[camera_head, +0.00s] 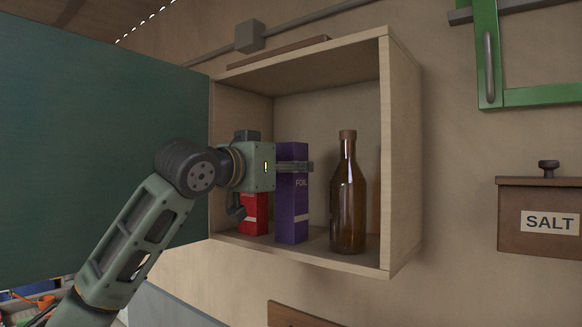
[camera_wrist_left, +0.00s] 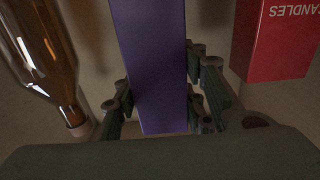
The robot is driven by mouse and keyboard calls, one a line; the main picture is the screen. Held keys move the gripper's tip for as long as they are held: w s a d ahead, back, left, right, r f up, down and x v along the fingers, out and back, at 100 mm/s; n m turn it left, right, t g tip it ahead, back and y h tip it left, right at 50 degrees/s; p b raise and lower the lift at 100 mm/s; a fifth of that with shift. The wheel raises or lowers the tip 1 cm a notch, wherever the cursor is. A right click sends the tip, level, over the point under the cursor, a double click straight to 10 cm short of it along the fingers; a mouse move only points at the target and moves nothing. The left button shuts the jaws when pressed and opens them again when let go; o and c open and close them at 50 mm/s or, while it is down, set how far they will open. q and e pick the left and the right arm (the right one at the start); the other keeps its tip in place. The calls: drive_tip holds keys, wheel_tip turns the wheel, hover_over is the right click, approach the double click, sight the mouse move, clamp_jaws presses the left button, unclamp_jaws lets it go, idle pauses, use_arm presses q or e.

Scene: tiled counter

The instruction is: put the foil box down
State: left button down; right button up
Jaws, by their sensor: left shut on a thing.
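The foil box (camera_head: 292,205) is a tall purple carton with "FOIL" on its front. It is upright inside the open wall cabinet, between a red box and a brown bottle. My left gripper (camera_head: 299,167) is shut on its upper part. In the left wrist view the purple box (camera_wrist_left: 150,60) lies between the two fingers of the left gripper (camera_wrist_left: 163,105). Its lower end looks at or very near the cabinet floor; I cannot tell whether it touches. My right gripper is not in view.
The brown bottle (camera_head: 347,205) stands close on the right. The red candles box (camera_head: 254,213) stands on the left, partly behind my gripper. The wooden cabinet (camera_head: 402,160) has side walls, and its green door (camera_head: 100,150) is open at left. A salt box (camera_head: 540,215) hangs at right.

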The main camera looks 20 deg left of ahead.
use_arm(q)
drive_tip(key=c, duration=1.3)
unclamp_jaws()
drive_tip(key=shift+d, duration=0.15)
drive_tip(key=shift+o, duration=1)
drive_tip(key=b+v, duration=0.6)
drive_tip(key=v, duration=0.6)
drive_tip(key=shift+b, duration=0.4)
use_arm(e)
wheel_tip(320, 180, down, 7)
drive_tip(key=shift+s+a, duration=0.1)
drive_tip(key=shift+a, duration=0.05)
